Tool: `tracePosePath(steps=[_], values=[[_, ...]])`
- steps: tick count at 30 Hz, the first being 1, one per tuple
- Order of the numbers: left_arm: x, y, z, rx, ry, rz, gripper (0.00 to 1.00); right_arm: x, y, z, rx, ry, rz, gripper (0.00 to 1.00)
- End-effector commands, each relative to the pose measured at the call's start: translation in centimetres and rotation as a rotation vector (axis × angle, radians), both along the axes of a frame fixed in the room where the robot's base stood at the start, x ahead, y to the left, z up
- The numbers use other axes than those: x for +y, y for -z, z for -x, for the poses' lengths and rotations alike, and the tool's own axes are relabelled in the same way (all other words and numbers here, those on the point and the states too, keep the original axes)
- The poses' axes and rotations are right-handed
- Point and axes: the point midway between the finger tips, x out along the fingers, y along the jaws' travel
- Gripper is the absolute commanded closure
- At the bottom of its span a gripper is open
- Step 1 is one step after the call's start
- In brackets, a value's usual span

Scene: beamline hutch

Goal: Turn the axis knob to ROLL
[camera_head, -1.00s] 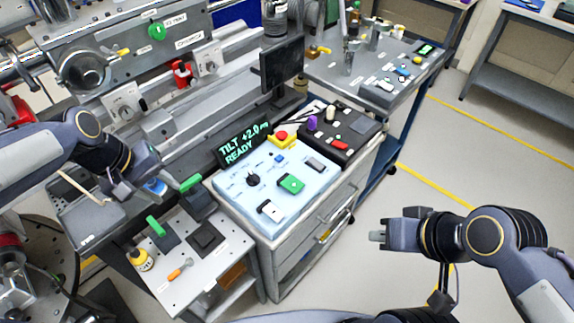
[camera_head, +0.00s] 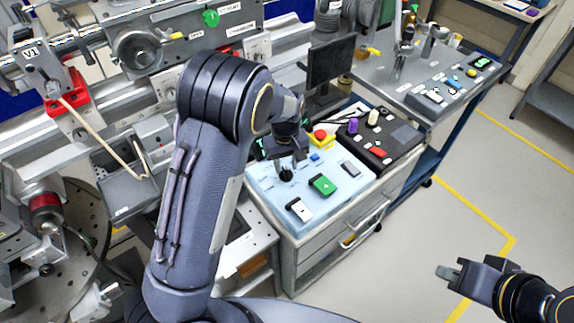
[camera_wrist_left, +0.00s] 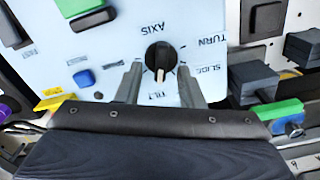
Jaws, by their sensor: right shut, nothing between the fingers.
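The black axis knob (camera_wrist_left: 159,56) is on the pale blue control panel (camera_wrist_left: 120,20) in the left wrist view. Its white pointer line points at the TILT label; SLIDE, TURN and AXIS are also printed, and I cannot read a ROLL label. My left gripper (camera_wrist_left: 159,82) is open, one finger on each side of the knob; I cannot tell whether they touch it. In the head view the knob (camera_head: 286,174) is right below my left gripper (camera_head: 290,158). My right gripper (camera_head: 448,273) is shut and empty over the floor at lower right.
The panel also carries a green button (camera_head: 322,185), a white switch (camera_head: 299,209) and a red emergency button (camera_head: 320,134). A black box (camera_head: 375,145) with knobs sits behind it. My left arm hides most of the green-lettered display. A monitor (camera_head: 331,62) stands behind.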

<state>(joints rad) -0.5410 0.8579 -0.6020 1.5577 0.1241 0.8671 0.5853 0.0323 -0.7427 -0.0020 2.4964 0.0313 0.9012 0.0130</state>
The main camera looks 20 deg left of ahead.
Motion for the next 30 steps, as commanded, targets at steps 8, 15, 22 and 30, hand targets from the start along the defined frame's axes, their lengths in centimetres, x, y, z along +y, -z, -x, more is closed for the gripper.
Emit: tracePosePath(steps=[8,15,22,30], values=[[0.04,1.52,0.05,0.001,-0.001,0.001,0.65,0.00,-0.14,0.00,0.000,0.000,0.000,1.00],[0.04,1.49,0.04,0.000,-0.001,0.001,0.75,0.00,-0.13,0.00,0.000,0.000,0.000,1.00],[0.03,1.47,0.02,-0.001,-0.001,0.001,1.00,-0.01,-0.13,0.00,0.000,0.000,0.000,1.00],[0.05,1.48,0.01,-0.001,0.019,0.001,1.00,0.00,-0.02,0.00,0.000,0.000,0.000,1.00]])
